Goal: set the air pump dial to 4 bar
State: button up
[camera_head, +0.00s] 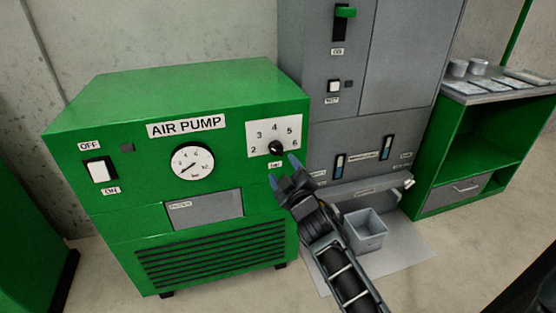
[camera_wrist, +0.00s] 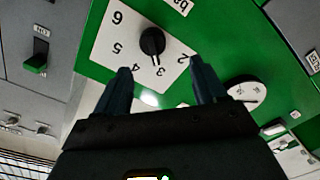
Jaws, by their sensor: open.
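The green air pump (camera_head: 110,110) stands at the left in the head view. Its black dial knob (camera_head: 275,148) sits on a white plate (camera_head: 253,128) marked 2 to 6. My gripper (camera_head: 284,172) is open and empty, in front of and slightly below the knob in the head view. In the wrist view its two fingertips (camera_wrist: 161,68) are apart, either side of the knob's line of approach, with the knob beyond them and no contact visible.
A round gauge (camera_head: 193,162) and a white OFF/ON switch (camera_head: 99,171) are on the pump's front. A grey cabinet (camera_head: 405,70) with a green-handled switch (camera_head: 345,12) stands to the right. A grey bin (camera_head: 365,232) is on the floor beneath its ledge.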

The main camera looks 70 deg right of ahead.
aim_at(278, 154)
jog(key=shift+s+d+p+x, duration=0.15)
jog(key=shift+x, duration=1.35)
jog(key=shift+s+d+p+x, duration=0.15)
jog(key=shift+s+x, duration=0.05)
jog(key=shift+x, duration=1.3)
jog(key=shift+s+d+p+x, duration=0.15)
jog(key=shift+x, duration=1.35)
jog(key=shift+r, duration=0.1)
jog(key=shift+c, duration=0.3)
jog(key=c, duration=1)
jog(key=shift+a+m, duration=0.1)
jog(key=shift+m, duration=0.2)
jog(key=m+b, duration=0.1)
jog(key=m, duration=0.1)
jog(key=m+b, duration=0.2)
jog(key=shift+w+f, duration=0.1)
jog(key=shift+f, duration=0.15)
jog(key=m+b, duration=0.3)
jog(key=m, duration=0.1)
jog(key=shift+r, duration=0.1)
jog(key=shift+r+m, duration=0.1)
jog(key=shift+m, duration=0.2)
